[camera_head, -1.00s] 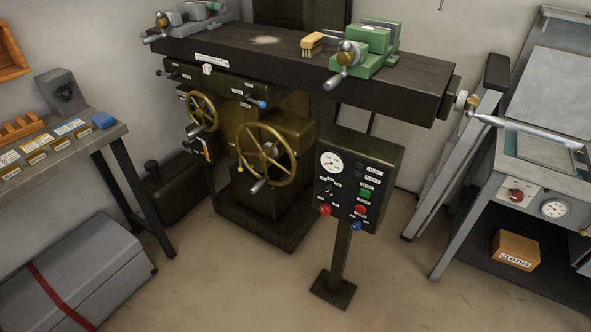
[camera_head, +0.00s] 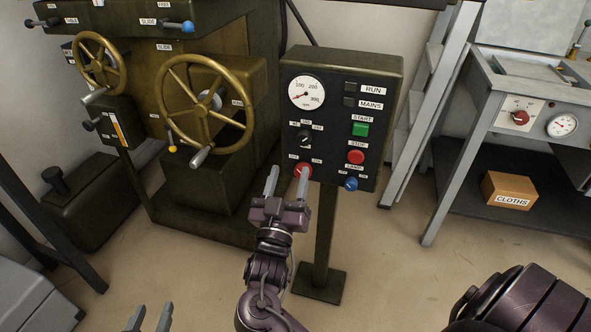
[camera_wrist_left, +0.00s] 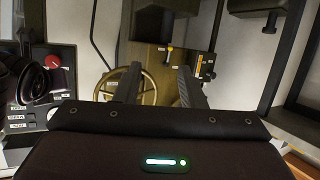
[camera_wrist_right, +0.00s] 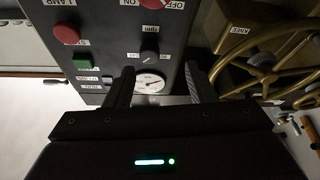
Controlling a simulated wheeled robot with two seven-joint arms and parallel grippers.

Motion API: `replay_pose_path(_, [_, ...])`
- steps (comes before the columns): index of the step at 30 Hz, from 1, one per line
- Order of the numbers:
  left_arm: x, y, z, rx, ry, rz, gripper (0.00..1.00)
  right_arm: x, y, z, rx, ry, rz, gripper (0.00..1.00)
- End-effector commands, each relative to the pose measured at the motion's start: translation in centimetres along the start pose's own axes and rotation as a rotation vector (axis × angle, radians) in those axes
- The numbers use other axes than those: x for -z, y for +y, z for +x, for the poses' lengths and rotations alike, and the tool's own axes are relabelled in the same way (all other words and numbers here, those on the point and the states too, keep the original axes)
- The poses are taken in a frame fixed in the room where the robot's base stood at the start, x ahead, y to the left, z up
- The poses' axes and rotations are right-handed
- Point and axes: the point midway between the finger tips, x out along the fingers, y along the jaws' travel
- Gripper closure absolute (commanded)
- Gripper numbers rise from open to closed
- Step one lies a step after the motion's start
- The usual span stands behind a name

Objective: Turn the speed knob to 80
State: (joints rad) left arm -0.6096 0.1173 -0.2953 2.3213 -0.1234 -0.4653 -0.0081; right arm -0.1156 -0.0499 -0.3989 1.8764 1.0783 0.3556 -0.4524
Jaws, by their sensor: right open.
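The control panel (camera_head: 334,116) stands on a post. Its small black knob (camera_head: 305,139) sits below the white rpm gauge (camera_head: 306,93), with small labels around it that are too small to read surely. The knob also shows upside down in the right wrist view (camera_wrist_right: 149,56). My right gripper (camera_head: 287,176) is open and empty, below and left of the knob in the head view. One finger overlaps the red OFF/ON switch (camera_head: 302,169); contact cannot be told. My left gripper (camera_head: 150,316) shows only its fingertips at the bottom edge, apart and empty.
A green start button (camera_head: 360,129), red stop button (camera_head: 355,157) and blue lamp knob (camera_head: 351,184) are right of the knob. A brass handwheel (camera_head: 207,146) stands close left of the panel. A grey bench (camera_head: 480,110) with a CLOTHS box (camera_head: 510,188) is at right.

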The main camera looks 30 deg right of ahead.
Motion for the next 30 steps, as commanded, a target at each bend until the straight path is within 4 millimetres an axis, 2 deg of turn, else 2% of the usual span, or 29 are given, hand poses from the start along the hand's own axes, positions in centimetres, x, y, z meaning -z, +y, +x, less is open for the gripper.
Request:
replay_pose_path(5, [1.9, 0.1, -0.6, -0.003, 0.061, 0.006, 0.64, 0.7, 1.3, 0.9, -0.052, 0.015, 0.016, 0.50])
replay_pose_path(12, [5.0, 0.0, -0.7, 0.000, 0.193, 0.011, 0.64, 0.8, 1.5, 4.7, -0.051, 0.017, 0.015, 0.50])
replay_pose_path(18, [7.2, -0.1, -1.1, 0.002, 0.294, 0.016, 0.64, 0.8, 1.6, 7.2, -0.048, 0.015, 0.015, 0.50])
replay_pose_path(29, [7.9, -0.1, -1.2, 0.002, 0.327, 0.017, 0.64, 0.8, 1.6, 7.9, -0.046, 0.011, 0.014, 0.50])
replay_pose_path(30, [7.9, -0.1, -1.2, 0.002, 0.327, 0.017, 0.64, 0.8, 1.6, 7.9, -0.046, 0.011, 0.014, 0.53])
